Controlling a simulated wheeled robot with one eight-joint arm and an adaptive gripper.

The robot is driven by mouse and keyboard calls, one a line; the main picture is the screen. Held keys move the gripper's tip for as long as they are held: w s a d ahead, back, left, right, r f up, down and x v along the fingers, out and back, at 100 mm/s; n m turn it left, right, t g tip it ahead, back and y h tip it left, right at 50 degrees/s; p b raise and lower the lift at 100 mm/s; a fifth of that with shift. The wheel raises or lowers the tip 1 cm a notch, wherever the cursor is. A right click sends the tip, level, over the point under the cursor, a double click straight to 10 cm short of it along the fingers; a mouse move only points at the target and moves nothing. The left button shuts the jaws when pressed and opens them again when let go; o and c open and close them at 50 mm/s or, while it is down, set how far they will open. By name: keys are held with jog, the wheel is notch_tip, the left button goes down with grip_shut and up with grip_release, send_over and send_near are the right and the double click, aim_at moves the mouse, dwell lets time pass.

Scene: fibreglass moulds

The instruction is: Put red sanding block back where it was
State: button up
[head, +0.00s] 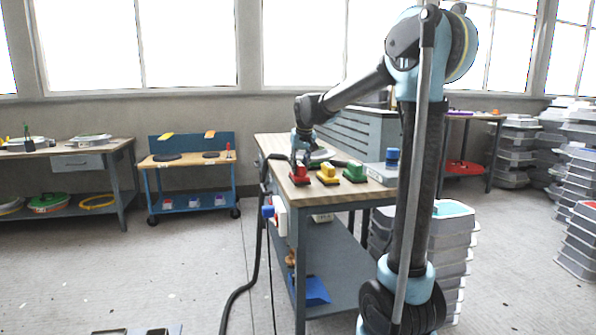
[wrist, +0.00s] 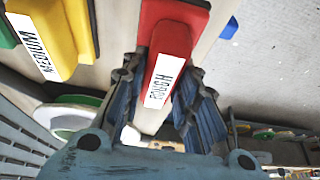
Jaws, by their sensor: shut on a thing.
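The red sanding block (head: 299,174) is at the near left corner of the wooden bench top (head: 343,194), left of the yellow block. My gripper (head: 303,158) points down over it and is shut on it. In the wrist view, the red block (wrist: 168,62) has a white label that seems to read ROUGH and sits between the two fingers of my gripper (wrist: 162,82). I cannot tell whether its underside touches the bench. The fingers hide part of its sides.
A yellow block (head: 328,174) labelled MEDIUM in the wrist view and a green block (head: 354,173) stand in a row to the right. A grey box with a blue part (head: 392,158) is beyond them. A black hose (head: 258,235) hangs left of the bench.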

jog(key=shift+f, duration=0.6)
jog(key=o, duration=1)
jog(key=shift+f, duration=0.1)
